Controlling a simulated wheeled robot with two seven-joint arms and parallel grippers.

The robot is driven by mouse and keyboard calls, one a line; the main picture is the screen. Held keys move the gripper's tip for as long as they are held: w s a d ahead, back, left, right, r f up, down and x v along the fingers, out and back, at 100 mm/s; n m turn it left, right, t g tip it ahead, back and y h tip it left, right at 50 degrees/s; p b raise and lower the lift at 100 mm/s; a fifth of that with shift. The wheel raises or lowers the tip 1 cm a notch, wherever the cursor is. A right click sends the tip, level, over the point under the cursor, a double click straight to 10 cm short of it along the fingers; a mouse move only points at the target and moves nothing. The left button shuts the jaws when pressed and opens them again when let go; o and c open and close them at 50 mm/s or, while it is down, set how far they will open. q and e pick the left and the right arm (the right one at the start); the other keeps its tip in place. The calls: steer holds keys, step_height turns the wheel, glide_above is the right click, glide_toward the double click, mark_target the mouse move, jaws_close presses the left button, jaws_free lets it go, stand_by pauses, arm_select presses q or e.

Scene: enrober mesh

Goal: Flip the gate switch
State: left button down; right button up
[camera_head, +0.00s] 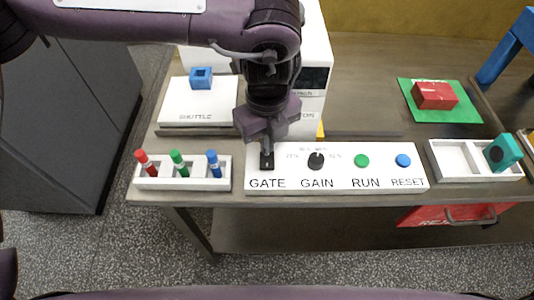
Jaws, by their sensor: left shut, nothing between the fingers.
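The gate switch (267,161) is a small dark switch above the word GATE on the white control panel (335,182). My left gripper (267,148) reaches down from above, shut and empty, with its fingertips right at the switch. The fingers hide part of the switch, so I cannot tell its position or whether they touch it. My right gripper is not in view.
The panel also has a black GAIN knob (316,160), a green RUN button (362,161) and a blue RESET button (403,161). A white rack (182,184) with markers stands left. A white tray (455,159) stands right. A white machine (313,62) is behind.

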arm_select(q)
step_height(320, 180, up, 6)
steer(key=p, duration=0.3)
steer(key=shift+f+p, duration=0.1)
steer(key=shift+p, duration=0.3)
stand_by(0.3)
